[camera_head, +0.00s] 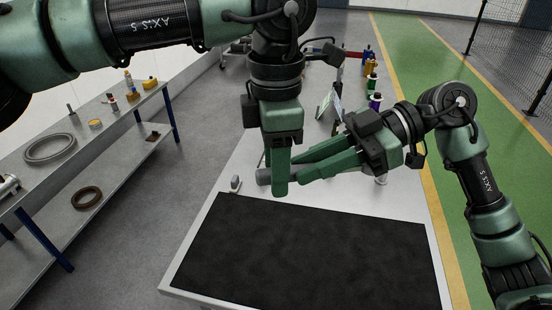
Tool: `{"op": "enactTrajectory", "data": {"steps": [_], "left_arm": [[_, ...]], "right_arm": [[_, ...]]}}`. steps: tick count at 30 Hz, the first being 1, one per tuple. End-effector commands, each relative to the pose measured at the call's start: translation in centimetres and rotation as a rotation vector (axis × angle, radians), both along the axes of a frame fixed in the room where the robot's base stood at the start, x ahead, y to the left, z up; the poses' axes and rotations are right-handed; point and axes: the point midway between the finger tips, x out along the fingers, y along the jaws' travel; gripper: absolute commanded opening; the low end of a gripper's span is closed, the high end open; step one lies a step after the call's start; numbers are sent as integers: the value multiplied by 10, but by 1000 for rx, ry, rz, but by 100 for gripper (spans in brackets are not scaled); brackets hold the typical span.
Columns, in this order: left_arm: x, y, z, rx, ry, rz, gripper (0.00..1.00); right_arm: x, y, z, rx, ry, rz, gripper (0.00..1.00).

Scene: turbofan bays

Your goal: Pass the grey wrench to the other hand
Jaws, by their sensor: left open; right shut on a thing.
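My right gripper (299,176) comes in from the right with its green fingers pointing left, shut on the grey wrench. Only a short grey end of the wrench (263,176) shows, just left of my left gripper's fingers; the rest is hidden behind the green fingers. My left gripper (279,188) points straight down over the wrench and is open. Its fingers overlap the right gripper's fingertips in this view. I cannot tell whether the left fingers touch the wrench. Both grippers are above the white table.
A black mat (310,250) covers the near part of the white table (400,205). A small grey object (235,184) stands at its far left corner. Several bottles (372,75) stand farther back. A grey shelf bench (110,130) with rings is at the left.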

Motion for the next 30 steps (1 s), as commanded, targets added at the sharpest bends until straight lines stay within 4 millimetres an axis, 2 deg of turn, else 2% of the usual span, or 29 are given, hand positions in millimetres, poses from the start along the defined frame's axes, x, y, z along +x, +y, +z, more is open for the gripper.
{"op": "enactTrajectory", "data": {"steps": [2,7,10,11,13,23,26,30], "left_arm": [[0,0,0,0,0,0,47],[0,0,0,0,0,0,0],[0,0,0,0,-1,0,0],[0,0,1,-1,-1,0,0],[0,0,1,-1,-1,0,0],[0,0,1,-1,-1,0,0],[0,0,1,-1,-1,0,0],[0,0,1,-1,-1,0,0]], "right_arm": [[0,0,1,1,-1,-1,0],[0,0,1,1,-1,0,0],[0,0,1,1,-1,0,0],[0,0,1,1,-1,0,27],[0,0,1,1,-1,0,47],[0,-1,1,0,0,0,47],[1,-7,3,-2,0,-2,47],[4,-27,12,-2,-1,-5,47]]}}
